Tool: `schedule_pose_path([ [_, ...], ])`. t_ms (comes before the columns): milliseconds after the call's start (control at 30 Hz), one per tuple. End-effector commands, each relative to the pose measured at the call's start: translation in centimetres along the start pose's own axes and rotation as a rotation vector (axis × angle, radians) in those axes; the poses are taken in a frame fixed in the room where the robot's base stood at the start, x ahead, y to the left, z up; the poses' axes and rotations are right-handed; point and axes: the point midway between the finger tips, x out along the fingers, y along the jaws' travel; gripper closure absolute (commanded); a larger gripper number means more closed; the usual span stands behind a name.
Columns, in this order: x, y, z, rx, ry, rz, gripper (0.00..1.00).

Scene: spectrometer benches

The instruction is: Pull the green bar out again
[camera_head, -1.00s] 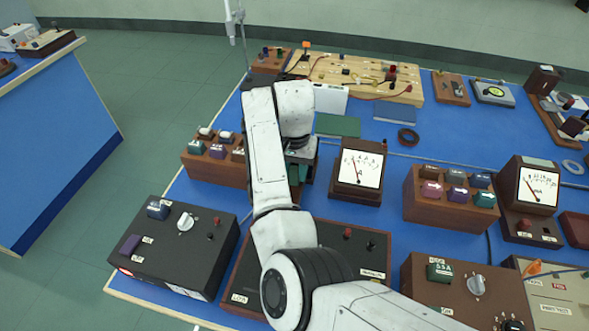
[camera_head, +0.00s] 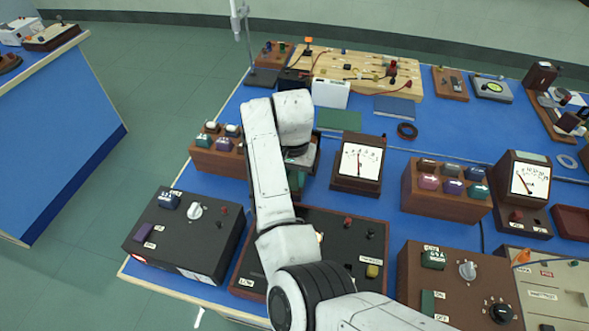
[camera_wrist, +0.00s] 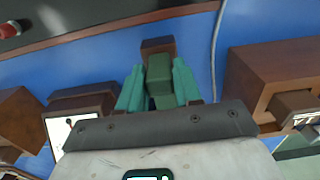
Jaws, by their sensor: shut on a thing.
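In the wrist view the green bar (camera_wrist: 160,72) lies between the two teal fingers of my gripper (camera_wrist: 157,86). The gripper is shut on it. A small brown wooden piece (camera_wrist: 158,45) shows at the bar's far end; I cannot tell whether the bar is inside it, touching it or apart from it. In the head view my white arm hides most of the gripper (camera_head: 297,178), and I cannot make out the bar there. The gripper is between the block of coloured switches on the left and the dial meter on the right.
A dial meter (camera_head: 359,165) stands close on the right. A wooden switch block (camera_head: 218,162) stands on the left. Two black boxes (camera_head: 185,235) (camera_head: 340,262) stand in front. Blue bench top (camera_head: 395,170) shows between the things. A grey cable (camera_wrist: 217,45) runs beside the gripper.

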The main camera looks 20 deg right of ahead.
Motion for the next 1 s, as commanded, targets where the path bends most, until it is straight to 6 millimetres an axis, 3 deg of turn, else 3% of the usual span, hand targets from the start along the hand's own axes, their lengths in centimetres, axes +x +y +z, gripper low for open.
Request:
schedule_pose_path([
  [100, 0.1, 0.0, 0.2, -0.001, -0.008, 0.003, 1.0],
  [133, 0.1, 0.0, 0.2, -0.001, -0.008, 0.003, 0.65],
  [333, 0.1, 0.0, 0.2, -0.001, -0.006, 0.003, 0.47],
  [667, -0.5, 0.0, 0.0, 0.0, -0.003, 0.001, 0.47],
  [1000, -6.3, -0.1, 0.0, 0.0, -0.001, -0.001, 0.47],
])
